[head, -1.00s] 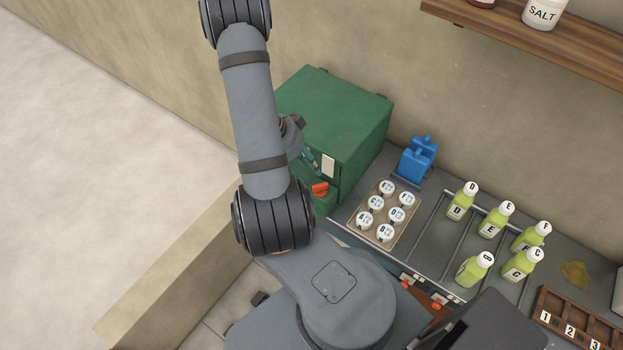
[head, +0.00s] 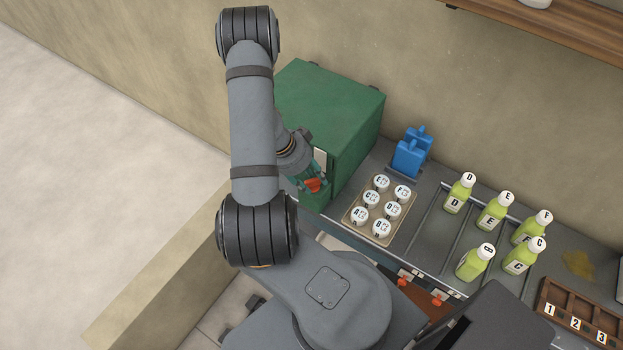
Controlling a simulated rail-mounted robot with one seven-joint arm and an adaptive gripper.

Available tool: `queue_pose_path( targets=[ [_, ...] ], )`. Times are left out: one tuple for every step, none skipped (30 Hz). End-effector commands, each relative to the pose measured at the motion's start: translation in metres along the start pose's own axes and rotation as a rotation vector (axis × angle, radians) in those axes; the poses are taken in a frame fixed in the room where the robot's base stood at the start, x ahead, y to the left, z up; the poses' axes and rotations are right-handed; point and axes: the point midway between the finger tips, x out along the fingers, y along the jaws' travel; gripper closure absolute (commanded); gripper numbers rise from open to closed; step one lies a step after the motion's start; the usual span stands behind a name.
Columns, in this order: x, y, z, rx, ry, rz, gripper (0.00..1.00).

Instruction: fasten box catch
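The green box (head: 331,108) stands at the back left of the counter, against the wall. An orange-red catch (head: 313,185) shows on its front side, low down. A pale plate (head: 320,160) on the front is partly covered by my arm. My gripper (head: 308,184) is at the front of the box, right by the catch. My arm hides much of the gripper and the box's left front. I cannot tell whether the fingers touch the catch or are open or shut.
A tray (head: 350,219) of white-capped containers sits right of the box. Blue objects (head: 411,154) stand behind it. Several green bottles (head: 493,213) stand on the rack to the right. A numbered wooden holder (head: 545,305) is at far right. A wooden shelf (head: 560,35) overhangs the back.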

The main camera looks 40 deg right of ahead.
Motion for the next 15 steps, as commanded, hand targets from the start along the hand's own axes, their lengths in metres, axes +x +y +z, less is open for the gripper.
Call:
queue_pose_path(
  targets=[
    [-0.0002,-0.0001,0.0000,0.000,0.000,0.000,0.64],
    [-0.0002,-0.0001,0.0000,0.000,0.000,0.000,0.64],
    [-0.0003,0.0000,0.0000,0.000,0.000,0.000,0.65],
    [-0.0003,-0.0001,0.0000,0.000,0.000,0.000,0.66],
    [-0.0003,-0.0001,0.0000,0.000,0.000,0.000,0.68],
    [-0.0003,-0.0001,0.0000,0.000,0.000,0.000,0.71],
    [-0.0003,0.0000,0.0000,0.000,0.000,0.000,0.72],
    [-0.0003,0.0000,0.0000,0.000,0.000,0.000,0.74],
    [-0.0003,0.0000,0.0000,0.000,0.000,0.000,0.76],
    [-0.0003,0.0000,0.0000,0.000,0.000,0.000,0.78],
    [-0.0003,0.0000,0.0000,0.000,0.000,0.000,0.80],
    [-0.0003,0.0000,0.0000,0.000,0.000,0.000,0.82],
    [-0.0003,0.0000,0.0000,0.000,0.000,0.000,0.84],
    [-0.0003,0.0000,0.0000,0.000,0.000,0.000,0.86],
    [-0.0003,0.0000,0.0000,0.000,0.000,0.000,0.88]
  ],
)
